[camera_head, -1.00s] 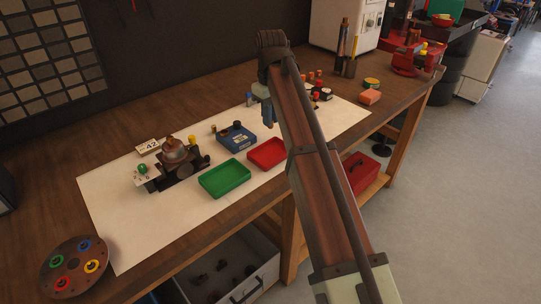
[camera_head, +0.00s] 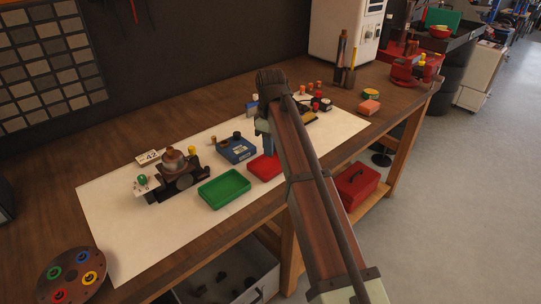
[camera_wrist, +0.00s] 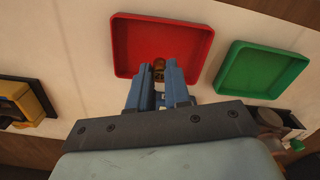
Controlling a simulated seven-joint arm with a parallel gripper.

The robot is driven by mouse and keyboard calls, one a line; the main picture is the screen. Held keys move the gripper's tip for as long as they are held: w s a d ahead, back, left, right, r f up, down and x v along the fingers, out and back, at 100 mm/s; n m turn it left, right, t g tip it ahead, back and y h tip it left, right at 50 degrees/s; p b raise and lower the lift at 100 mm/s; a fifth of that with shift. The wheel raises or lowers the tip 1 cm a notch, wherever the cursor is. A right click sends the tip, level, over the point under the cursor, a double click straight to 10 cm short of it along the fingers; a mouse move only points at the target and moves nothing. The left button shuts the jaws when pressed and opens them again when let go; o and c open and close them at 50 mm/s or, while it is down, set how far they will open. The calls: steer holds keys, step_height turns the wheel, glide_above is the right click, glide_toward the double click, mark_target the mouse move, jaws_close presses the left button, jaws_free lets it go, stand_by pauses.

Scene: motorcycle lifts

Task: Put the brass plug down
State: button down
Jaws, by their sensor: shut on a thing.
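My gripper (camera_wrist: 158,76) has its blue fingers closed on a small brass plug (camera_wrist: 159,66), of which only the end shows between the fingertips. In the wrist view they are over the near part of the red tray (camera_wrist: 122,45). I cannot tell whether the plug touches the tray floor. In the head view my gripper (camera_head: 268,147) hangs at the back of the red tray (camera_head: 262,174) and hides part of it; the plug is not visible there.
A green tray (camera_head: 224,188) lies left of the red one; a blue box (camera_head: 237,150) stands behind. A carburettor-like assembly (camera_head: 175,172) is farther left on the white mat (camera_head: 120,225). Small parts and a yellow-black item (camera_wrist: 22,101) lie on the other side.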

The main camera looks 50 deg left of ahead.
steer(key=shift+f, duration=1.75)
steer(key=shift+f, duration=0.2)
steer(key=c, duration=1.1)
jaws_free()
steer(key=shift+r, duration=0.15)
step_height(320, 180, up, 12)
steer(key=shift+r, duration=0.1)
steer(key=shift+o, duration=0.4)
